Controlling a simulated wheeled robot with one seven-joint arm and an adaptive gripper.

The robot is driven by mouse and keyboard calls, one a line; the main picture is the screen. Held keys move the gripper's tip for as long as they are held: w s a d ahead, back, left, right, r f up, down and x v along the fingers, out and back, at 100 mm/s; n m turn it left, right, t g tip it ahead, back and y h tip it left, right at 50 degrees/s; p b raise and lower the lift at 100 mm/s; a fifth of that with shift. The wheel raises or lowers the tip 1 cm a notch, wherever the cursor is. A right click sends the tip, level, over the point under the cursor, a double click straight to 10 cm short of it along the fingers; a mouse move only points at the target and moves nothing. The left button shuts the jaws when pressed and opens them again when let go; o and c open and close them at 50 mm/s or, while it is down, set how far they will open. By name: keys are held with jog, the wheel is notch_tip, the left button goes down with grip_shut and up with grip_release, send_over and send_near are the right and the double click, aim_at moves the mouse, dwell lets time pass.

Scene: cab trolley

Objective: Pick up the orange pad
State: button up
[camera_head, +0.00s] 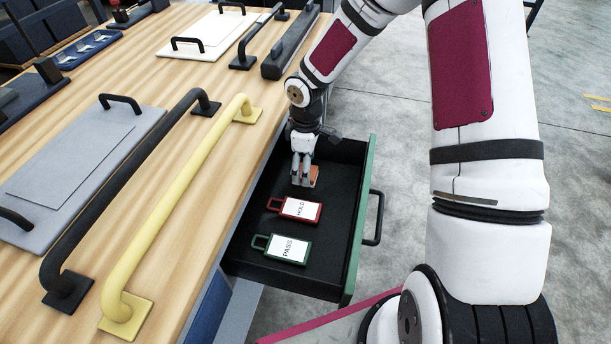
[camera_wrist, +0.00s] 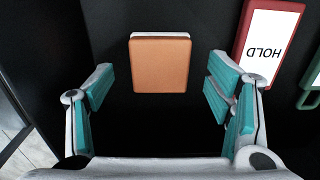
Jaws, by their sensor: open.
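The orange pad (camera_wrist: 159,64) lies on the black floor of the open drawer, with a white edge showing along its far side in the wrist view. In the head view the pad (camera_head: 314,175) is partly hidden behind my gripper (camera_head: 301,183), which reaches down into the drawer. In the wrist view my gripper (camera_wrist: 160,92) is open and empty, its teal-lined fingers spread wide on either side of the pad's line. The pad appears ahead of the fingers and between them, apart from both.
A red HOLD tag (camera_head: 300,208) and a green PASS tag (camera_head: 287,248) lie in the drawer (camera_head: 357,222) beside the pad. The HOLD tag (camera_wrist: 268,45) is close to the right finger. The wooden worktop (camera_head: 196,150) with a yellow handle (camera_head: 178,200) borders the drawer's left.

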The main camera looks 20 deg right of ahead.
notch_tip(320, 180, down, 2)
jog(key=shift+f, duration=0.2)
jog(key=c, duration=1.3)
jog(key=shift+o, duration=0.2)
jog(key=shift+r, duration=0.1)
jog(key=shift+r, duration=0.45)
jog(key=r, duration=0.2)
jog(key=r+p, duration=0.1)
jog(key=shift+s, duration=0.25)
jog(key=s, duration=1)
jog(key=s+r, duration=0.1)
jog(key=s, duration=0.4)
jog(key=shift+s+p, duration=0.25)
jog(key=shift+p, duration=0.05)
